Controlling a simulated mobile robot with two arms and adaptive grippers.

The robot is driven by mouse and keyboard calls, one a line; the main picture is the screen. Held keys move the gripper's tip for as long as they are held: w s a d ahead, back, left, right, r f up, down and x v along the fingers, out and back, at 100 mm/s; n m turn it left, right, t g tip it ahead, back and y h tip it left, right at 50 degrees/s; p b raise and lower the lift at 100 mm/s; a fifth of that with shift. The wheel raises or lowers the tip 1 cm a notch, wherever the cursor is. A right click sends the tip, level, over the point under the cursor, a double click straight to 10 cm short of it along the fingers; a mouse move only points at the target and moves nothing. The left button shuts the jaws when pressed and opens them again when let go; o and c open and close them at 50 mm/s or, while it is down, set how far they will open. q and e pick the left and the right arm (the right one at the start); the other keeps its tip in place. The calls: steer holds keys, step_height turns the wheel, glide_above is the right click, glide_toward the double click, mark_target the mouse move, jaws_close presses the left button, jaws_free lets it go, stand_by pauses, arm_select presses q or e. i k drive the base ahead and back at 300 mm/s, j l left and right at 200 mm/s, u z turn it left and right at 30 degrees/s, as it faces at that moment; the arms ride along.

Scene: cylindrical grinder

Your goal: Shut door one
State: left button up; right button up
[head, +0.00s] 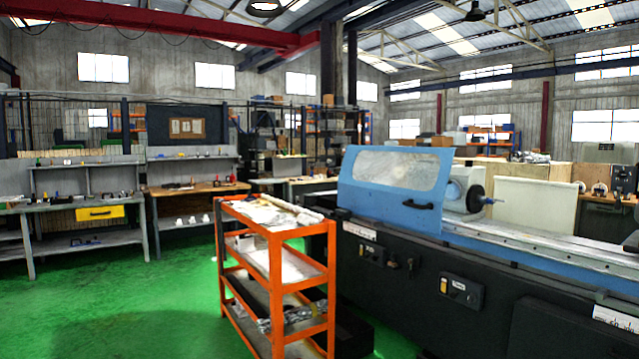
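A blue door (392,184) with a clear, scratched window stands on the left part of the grinder (440,275) in the head view. A black handle (417,205) sits low near the door's right edge. To the right of the door, the workhead and its spindle (476,199) are uncovered above the machine bed. No label shows which door is door one. Neither of my grippers is in view.
An orange trolley (276,235) with papers on top stands close in front of the grinder's left end. Green floor (150,300) is open to the left. Grey workbenches (85,204) and a wooden-topped bench (197,189) line the back left.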

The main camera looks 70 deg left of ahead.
mark_target(417, 169)
steer(key=u, duration=1.9)
steer(key=i, duration=2.65)
